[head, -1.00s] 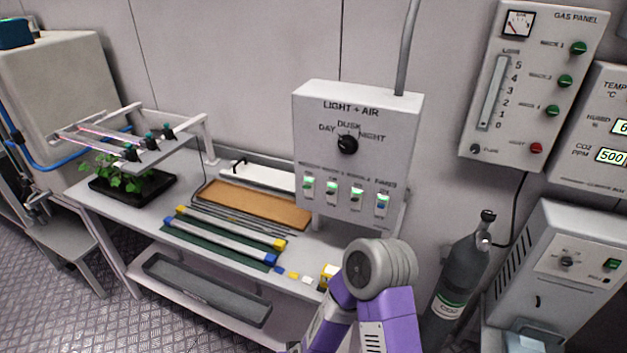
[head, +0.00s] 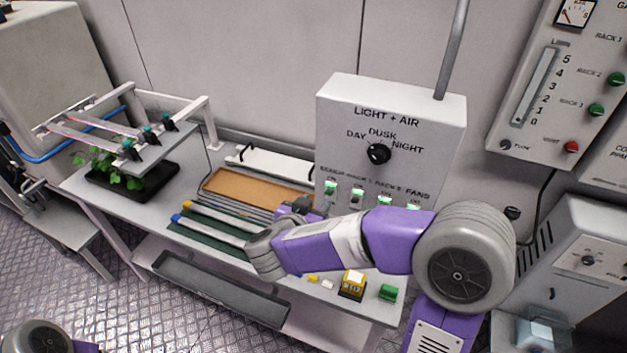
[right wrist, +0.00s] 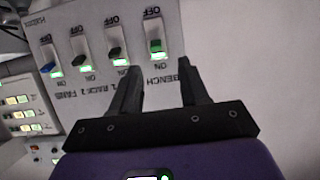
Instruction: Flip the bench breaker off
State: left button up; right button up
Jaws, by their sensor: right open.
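The light and air box (head: 390,110) stands at the back of the bench with a row of breakers. The bench breaker (head: 331,188) is leftmost in the head view. In the right wrist view, which is upside down, the bench breaker (right wrist: 156,42) has a green lever at its ON end and a lit green light. My right gripper (head: 303,203) is in front of the box's lower left, partly hidden by its wrist. In the right wrist view my right gripper (right wrist: 160,72) is open and empty, its fingers spread below the bench breaker. My left gripper is out of view.
Three other breakers stand beside it, including the fans breaker (right wrist: 48,57) with a blue lever. A dial (head: 378,153) sits above the row.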

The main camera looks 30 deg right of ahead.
aim_at(328, 194)
jog(key=x, duration=0.3)
jog(key=b+x, duration=0.1)
jog(key=x, duration=0.2)
jog(key=shift+d+f, duration=0.15)
jog(key=shift+d, duration=0.3)
grip_shut()
